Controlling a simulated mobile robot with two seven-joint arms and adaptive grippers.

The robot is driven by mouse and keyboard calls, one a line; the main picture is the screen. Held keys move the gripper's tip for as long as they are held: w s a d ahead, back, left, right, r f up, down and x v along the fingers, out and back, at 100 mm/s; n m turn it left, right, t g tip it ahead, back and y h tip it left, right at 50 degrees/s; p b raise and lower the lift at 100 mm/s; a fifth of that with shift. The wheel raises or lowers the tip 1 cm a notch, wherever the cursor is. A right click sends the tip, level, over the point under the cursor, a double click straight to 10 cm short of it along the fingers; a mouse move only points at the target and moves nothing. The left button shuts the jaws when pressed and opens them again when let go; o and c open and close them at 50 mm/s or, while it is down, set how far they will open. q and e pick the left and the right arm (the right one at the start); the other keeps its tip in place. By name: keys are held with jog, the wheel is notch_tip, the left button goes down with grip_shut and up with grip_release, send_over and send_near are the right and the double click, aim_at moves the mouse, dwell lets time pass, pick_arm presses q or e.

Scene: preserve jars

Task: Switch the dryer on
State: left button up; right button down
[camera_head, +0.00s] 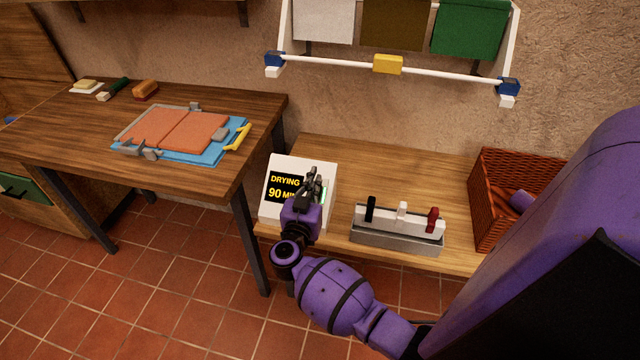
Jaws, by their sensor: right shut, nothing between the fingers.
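The dryer's control box (271,209) is a white panel on the low wooden bench, left of centre. Its black display reads "DRYING" and "90 MIN" in yellow, the end partly covered by my right gripper. My right gripper (316,178) is shut and empty, at the right part of the panel's face. A small green patch (323,194) shows beside the fingers. The fingers hide part of the panel, and I cannot tell whether they touch it. My left gripper is not in view.
A grey holder (397,241) with black, white and red handles stands right of the panel, near my right arm. A woven basket (487,205) is at the bench's right end. A white rack bar (340,66) with cloths hangs above. The left table (60,125) holds a blue board.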

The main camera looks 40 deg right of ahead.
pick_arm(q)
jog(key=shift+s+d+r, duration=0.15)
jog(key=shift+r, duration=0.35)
pick_arm(e)
jog(key=s+a+r, duration=0.4)
jog(key=s+a, duration=0.2)
jog(key=a, duration=0.1)
jog(key=shift+s+a, duration=0.3)
jog(key=shift+a, duration=0.05)
